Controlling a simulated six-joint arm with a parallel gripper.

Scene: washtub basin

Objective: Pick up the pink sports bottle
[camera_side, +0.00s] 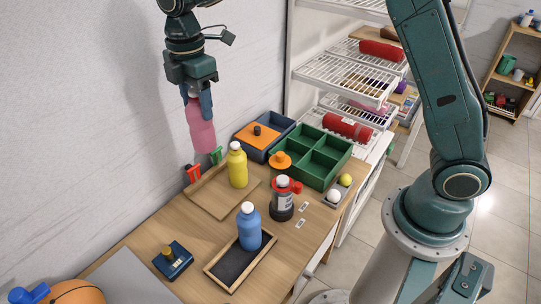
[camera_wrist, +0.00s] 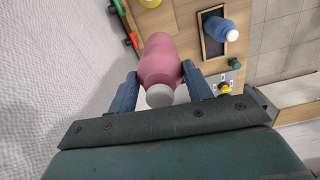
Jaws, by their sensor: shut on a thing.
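The pink sports bottle (camera_side: 201,128) hangs upright from my gripper (camera_side: 197,97), up in the air at the left of the side view, near the wall. My gripper is shut on the bottle's upper part, and its base is clear of the table. In the wrist view the pink bottle (camera_wrist: 159,60) with its white cap sits between the two fingers of my gripper (camera_wrist: 160,88). The bottle's neck is partly hidden by the fingers in the side view.
A green divided crate (camera_side: 346,152) and a blue bin (camera_side: 285,121) stand behind. White wire shelves (camera_side: 310,75) rise beyond.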

